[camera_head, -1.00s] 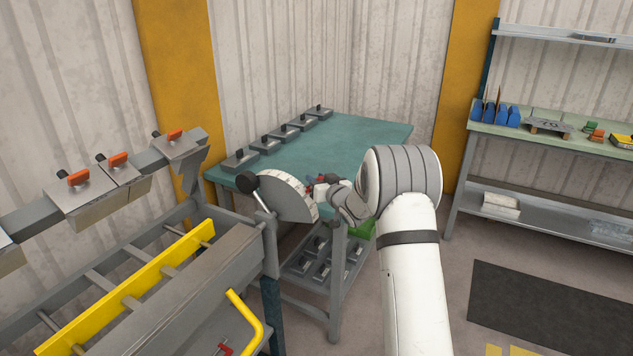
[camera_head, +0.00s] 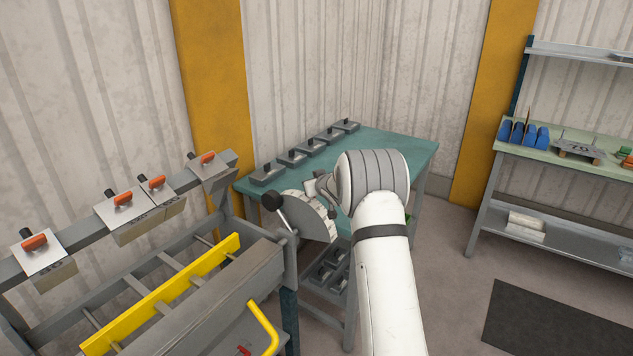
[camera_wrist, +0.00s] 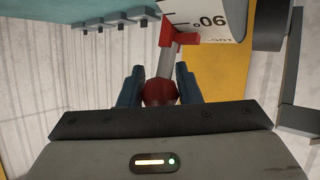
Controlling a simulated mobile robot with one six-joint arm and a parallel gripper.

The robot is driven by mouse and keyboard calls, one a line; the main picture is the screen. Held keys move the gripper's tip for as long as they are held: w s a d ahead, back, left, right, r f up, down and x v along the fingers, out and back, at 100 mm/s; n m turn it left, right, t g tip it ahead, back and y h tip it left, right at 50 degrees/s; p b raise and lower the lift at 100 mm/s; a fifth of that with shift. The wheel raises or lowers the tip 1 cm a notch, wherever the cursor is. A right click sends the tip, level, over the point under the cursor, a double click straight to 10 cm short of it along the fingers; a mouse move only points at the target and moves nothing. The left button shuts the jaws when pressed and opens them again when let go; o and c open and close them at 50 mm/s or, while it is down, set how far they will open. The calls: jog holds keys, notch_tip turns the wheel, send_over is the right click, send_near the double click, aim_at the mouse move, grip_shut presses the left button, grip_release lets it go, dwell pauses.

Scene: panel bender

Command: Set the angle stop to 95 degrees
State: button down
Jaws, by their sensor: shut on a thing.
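The angle stop shows in the wrist view as a red clamp (camera_wrist: 175,38) at the edge of a white scale (camera_wrist: 210,15), with a grey stem (camera_wrist: 165,65) and a round red knob (camera_wrist: 160,92). The stop is hidden there.
A black-knobbed lever (camera_head: 272,202) stands left of the disc. The bender's clamping beam (camera_head: 78,226) carries several segments with orange handles. A green-topped table (camera_head: 385,150) with several grey blocks is behind the disc.

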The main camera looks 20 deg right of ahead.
jog(key=shift+f, duration=0.1)
jog(key=c, duration=1.1)
grip_release()
jog(key=shift+w+f, duration=0.1)
jog(key=shift+o, duration=0.2)
jog(key=b+v, duration=0.2)
jog(key=v, duration=0.6)
jog(key=shift+w+a, duration=0.1)
